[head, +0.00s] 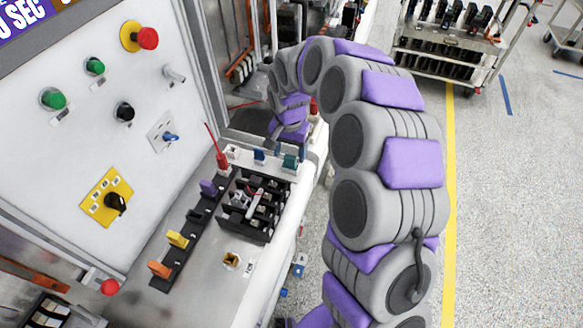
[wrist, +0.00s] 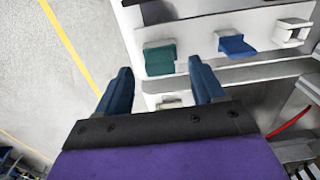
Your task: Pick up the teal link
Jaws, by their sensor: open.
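The teal link (head: 290,161) sits at the right end of a light ledge behind the black breaker block. In the wrist view the teal link (wrist: 160,59) lies beyond my fingertips, about midway between them. My gripper (head: 287,143) is above and slightly behind the link in the head view. In the wrist view my gripper (wrist: 160,78) has its two dark blue fingers spread with nothing between them. I cannot tell the exact height gap to the link.
A blue link (head: 259,156) and a white holder (head: 233,151) stand left of the teal link. A red probe (head: 221,160) rises near the panel. The black breaker block (head: 253,205) is in front. A control panel (head: 100,130) stands left; open floor lies right.

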